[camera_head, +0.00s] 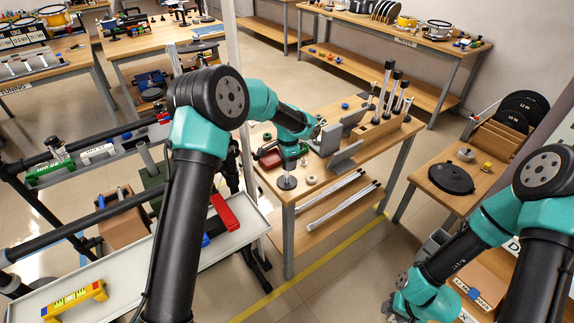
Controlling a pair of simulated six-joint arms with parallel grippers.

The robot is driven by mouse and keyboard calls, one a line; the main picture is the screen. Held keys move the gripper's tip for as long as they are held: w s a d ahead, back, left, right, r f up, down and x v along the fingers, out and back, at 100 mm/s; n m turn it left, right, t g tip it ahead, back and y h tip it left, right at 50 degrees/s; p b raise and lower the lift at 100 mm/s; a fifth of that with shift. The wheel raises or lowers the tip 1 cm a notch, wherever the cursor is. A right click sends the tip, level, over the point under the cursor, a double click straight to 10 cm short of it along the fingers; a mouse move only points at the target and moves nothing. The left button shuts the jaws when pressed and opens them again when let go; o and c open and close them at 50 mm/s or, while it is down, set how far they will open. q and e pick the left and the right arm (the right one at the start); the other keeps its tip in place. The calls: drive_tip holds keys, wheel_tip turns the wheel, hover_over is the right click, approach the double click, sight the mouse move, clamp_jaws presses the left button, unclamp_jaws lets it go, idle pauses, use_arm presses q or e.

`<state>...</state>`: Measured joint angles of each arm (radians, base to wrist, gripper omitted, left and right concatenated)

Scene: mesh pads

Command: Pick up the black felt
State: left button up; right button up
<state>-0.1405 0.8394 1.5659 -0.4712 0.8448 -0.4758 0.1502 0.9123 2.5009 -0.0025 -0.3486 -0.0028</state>
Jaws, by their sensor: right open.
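I cannot tell for certain which item is the black felt. A black round piece (287,182) with an upright post sits at the near left of the wooden workbench (330,200). My left gripper (349,140) is above the middle of this bench, to the right of and beyond that piece. Its two grey jaws stand apart with nothing visible between them. My right arm comes in at the lower right, low beside the right-hand table. My right gripper is partly in view at the bottom edge (392,308), open, with its fingertips hard to make out.
Pale rings (311,180) lie near the black piece. Tall black-topped rods (386,80) stand in a wooden block at the bench's back. A larger black disc (450,178) lies on the right table. A white tray (120,275) is at left. Floor between benches is clear.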

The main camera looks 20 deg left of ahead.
use_arm(q)
drive_tip(key=c, duration=0.5)
drive_tip(key=shift+r, duration=0.1)
wheel_tip(320, 180, up, 10)
drive_tip(key=shift+f, duration=0.1)
idle(0.3)
idle(0.4)
